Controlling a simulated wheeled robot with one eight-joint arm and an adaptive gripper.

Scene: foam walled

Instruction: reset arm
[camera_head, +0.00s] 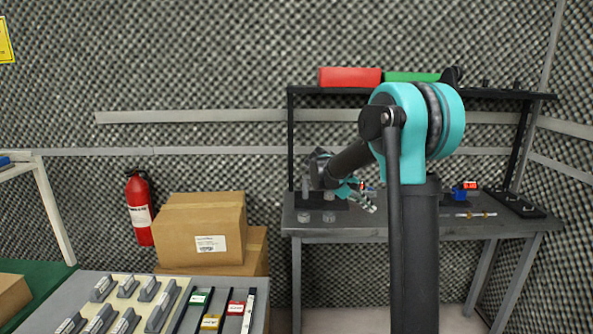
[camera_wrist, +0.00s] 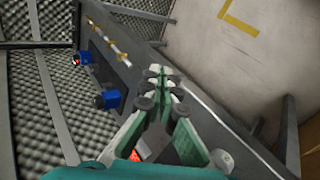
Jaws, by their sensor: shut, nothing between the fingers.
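My arm rises in the right half of the head view, black and teal, and reaches toward the workbench at the back. My gripper (camera_head: 369,205) shows small beside the arm in front of the workbench (camera_head: 340,232). In the wrist view my gripper's green and grey fingers (camera_wrist: 161,74) come together at the tips, with nothing held between them. Part of the bench top is hidden behind my arm in the head view.
The bench carries a blue part (camera_head: 459,193), also a black tray (camera_head: 518,205). Its shelf holds a red box (camera_head: 350,77) and a green one (camera_head: 411,76). Cardboard boxes (camera_head: 201,229) and a fire extinguisher (camera_head: 139,208) stand left. A grey parts table (camera_head: 90,281) is front left.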

